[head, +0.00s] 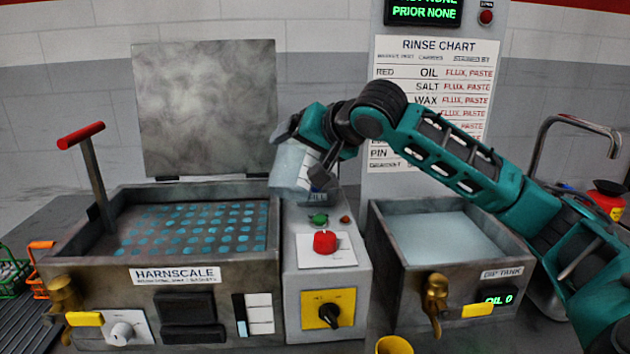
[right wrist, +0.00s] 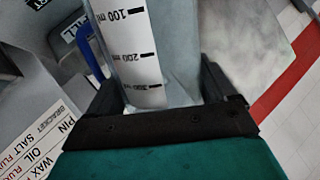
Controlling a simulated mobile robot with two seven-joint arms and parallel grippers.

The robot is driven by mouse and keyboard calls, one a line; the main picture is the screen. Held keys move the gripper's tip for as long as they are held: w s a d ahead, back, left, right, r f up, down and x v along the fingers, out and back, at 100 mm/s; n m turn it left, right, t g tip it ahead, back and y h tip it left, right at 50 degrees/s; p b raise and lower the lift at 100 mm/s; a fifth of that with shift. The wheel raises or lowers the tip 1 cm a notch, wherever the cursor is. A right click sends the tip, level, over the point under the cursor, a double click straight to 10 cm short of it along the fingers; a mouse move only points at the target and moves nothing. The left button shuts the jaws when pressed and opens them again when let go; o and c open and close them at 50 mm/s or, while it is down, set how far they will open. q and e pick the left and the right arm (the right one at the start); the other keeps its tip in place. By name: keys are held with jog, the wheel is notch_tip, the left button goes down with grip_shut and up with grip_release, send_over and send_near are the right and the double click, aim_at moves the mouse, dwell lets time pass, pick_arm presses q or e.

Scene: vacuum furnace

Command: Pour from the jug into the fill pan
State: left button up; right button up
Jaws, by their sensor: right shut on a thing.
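The jug (head: 290,165) is pale and translucent, with a white scale strip. My right gripper (head: 320,172) is shut on it and holds it above the back of the grey centre console, slightly tilted. In the right wrist view the jug (right wrist: 180,50) sits between the fingers, with its 100, 200 and 300 ml marks showing. A label reading FILL (head: 318,194) shows just below the jug; it also shows in the right wrist view (right wrist: 76,28). The fill pan itself I cannot make out clearly behind the jug and gripper. My left gripper is not in view.
The Harnscale tank (head: 95,262) stands open at left, its lid raised and a red-handled lever (head: 93,165) beside it. The centre console has a red knob (head: 325,242).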

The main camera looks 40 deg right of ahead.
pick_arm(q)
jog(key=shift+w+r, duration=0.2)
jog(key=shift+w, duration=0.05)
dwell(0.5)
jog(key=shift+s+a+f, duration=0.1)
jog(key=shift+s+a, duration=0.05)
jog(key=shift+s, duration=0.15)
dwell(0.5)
